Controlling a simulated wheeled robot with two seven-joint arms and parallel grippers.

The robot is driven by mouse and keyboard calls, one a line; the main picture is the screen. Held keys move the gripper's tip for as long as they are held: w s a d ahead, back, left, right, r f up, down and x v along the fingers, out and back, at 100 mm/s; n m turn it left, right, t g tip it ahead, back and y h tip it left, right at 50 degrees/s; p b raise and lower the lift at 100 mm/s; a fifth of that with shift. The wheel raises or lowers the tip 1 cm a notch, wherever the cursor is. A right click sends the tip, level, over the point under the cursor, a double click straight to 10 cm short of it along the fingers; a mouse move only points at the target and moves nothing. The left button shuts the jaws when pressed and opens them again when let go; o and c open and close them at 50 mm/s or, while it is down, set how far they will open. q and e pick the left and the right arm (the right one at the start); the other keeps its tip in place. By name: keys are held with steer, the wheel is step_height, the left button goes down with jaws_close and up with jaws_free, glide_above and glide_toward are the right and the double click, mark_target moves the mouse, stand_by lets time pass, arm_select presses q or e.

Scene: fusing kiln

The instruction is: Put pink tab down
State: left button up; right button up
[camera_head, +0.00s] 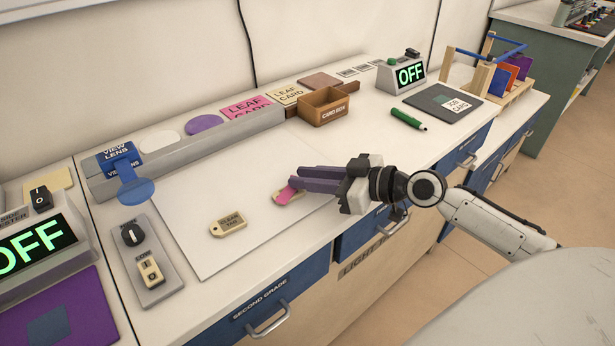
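The pink tab (287,194) shows at the fingertips of my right gripper (297,178), low over the pale flat sheet (200,181) on the bench. It has a cream edge or piece around it. The two purple-grey fingers lie close together and partly cover the tab. I cannot tell whether they grip it or whether it rests on the sheet. A cream tag marked "CLEAR TAB" (228,224) lies to the left on the same sheet. My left gripper is not in view.
A grey ledge at the back holds a pink leaf card (245,107) and a purple oval (204,124). A brown card box (324,107) and a green pen (408,119) are farther right. A switch panel (152,261) stands left. The sheet's middle is clear.

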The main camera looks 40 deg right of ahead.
steer(key=shift+r+p, duration=0.25)
steer(key=shift+p, duration=0.05)
steer(key=v, duration=0.1)
steer(key=b+v, duration=0.1)
steer(key=v, duration=0.2)
steer(key=shift+s+d+f, duration=0.2)
steer(key=shift+s, duration=0.2)
steer(key=b+v, duration=0.1)
steer(key=v, duration=0.6)
steer(key=shift+r, duration=0.25)
